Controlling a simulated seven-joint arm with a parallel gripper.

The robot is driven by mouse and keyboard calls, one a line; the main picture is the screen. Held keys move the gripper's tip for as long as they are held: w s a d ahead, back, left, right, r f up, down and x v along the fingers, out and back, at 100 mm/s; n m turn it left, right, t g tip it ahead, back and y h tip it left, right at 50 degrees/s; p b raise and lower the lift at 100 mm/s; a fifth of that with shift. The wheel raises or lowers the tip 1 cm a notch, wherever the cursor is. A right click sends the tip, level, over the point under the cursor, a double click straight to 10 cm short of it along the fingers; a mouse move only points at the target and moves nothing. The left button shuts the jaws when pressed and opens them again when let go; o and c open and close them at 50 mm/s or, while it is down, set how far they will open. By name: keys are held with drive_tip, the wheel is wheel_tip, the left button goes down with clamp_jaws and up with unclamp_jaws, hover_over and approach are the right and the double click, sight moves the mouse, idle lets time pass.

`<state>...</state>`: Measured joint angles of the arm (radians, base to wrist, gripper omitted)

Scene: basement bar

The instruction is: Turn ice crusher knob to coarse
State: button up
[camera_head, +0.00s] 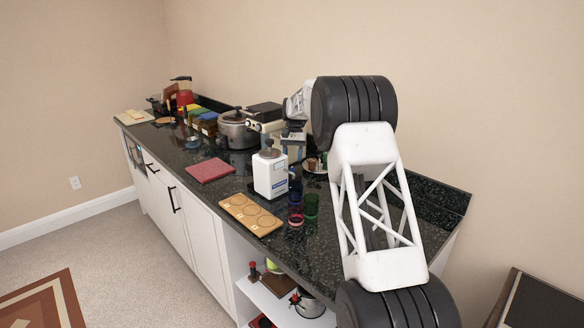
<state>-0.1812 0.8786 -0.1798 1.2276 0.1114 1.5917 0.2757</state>
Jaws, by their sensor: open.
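A white upright box-shaped appliance (270,177) with a grey top and a small blue label stands on the dark speckled counter, and it looks like the ice crusher. A small dark part (291,172) sticks out at its right side; I cannot tell whether it is the knob, and no setting can be read at this size. My arm rises at the right of the picture and bends over the back of the counter, behind and right of the appliance. My gripper's fingers cannot be made out; the arm's thick dark joint covers that area.
A wooden board with round recesses (251,214) lies in front of the appliance. Dark red and green cups (311,206) stand close at its right. A red mat (206,170) and a silver cooker (237,131) are further left. Several items crowd the back and the far end.

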sight(292, 168)
drive_tip(key=shift+x, duration=2.1)
clamp_jaws()
